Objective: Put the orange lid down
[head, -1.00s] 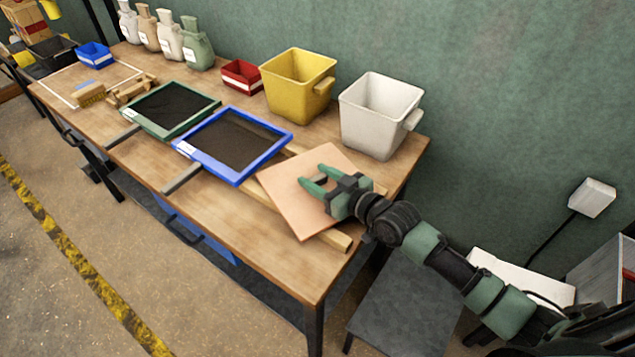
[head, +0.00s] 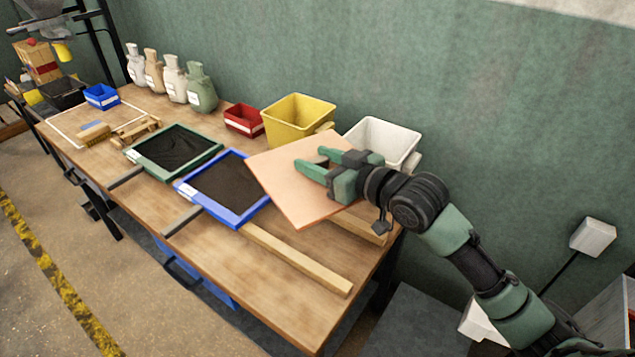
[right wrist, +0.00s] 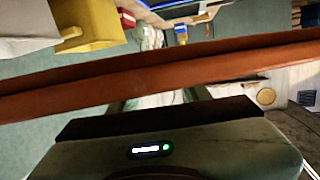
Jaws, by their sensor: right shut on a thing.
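The orange lid (head: 290,195) is a flat, square, pale orange panel. My right gripper (head: 309,158) is shut on it, with its fingers reaching over the panel from the right. The lid is held tilted above the right end of the workbench and hides the lower part of the white bin. In the right wrist view the lid (right wrist: 160,76) is an orange-brown band seen edge-on across the picture. My left gripper is not in view.
Wooden rails (head: 300,260) lie on the workbench below the lid. The blue-framed screen (head: 245,216) is just left of it. The yellow bin (head: 297,122) and white bin (head: 385,139) stand behind. Bare tabletop lies along the front edge.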

